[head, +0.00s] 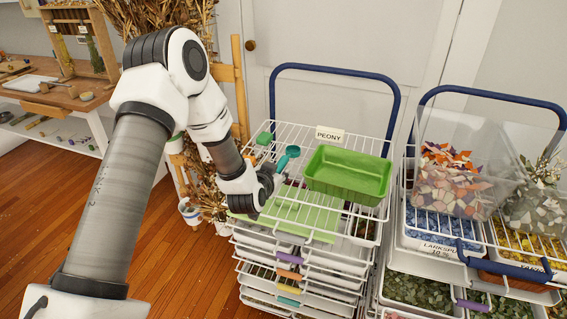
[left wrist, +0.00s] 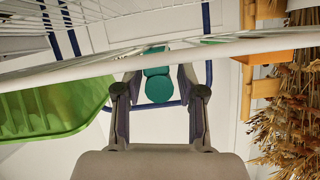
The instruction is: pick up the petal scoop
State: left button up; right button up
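The teal petal scoop (head: 288,155) is at the top wire shelf of the cart, left of the green tray (head: 347,174). In the left wrist view the scoop (left wrist: 158,88) shows between the fingers, with a gap on each side. My left gripper (head: 277,179) is open and empty, low over the shelf, just on the near side of the scoop. In the left wrist view the open fingers of my left gripper (left wrist: 159,78) point towards the scoop. The fingertips partly cover the scoop's near end in the head view. My right gripper is not in view.
The green tray stands close to the right of my left gripper. A small green block (head: 264,138) lies at the shelf's back left, near the PEONY label (head: 330,134). A second cart with clear petal bins (head: 460,177) stands at the right. Dried flowers (head: 205,190) hang left of the shelf.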

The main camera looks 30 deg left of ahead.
pick_arm(q)
jog(key=shift+w+d, duration=0.1)
grip_shut()
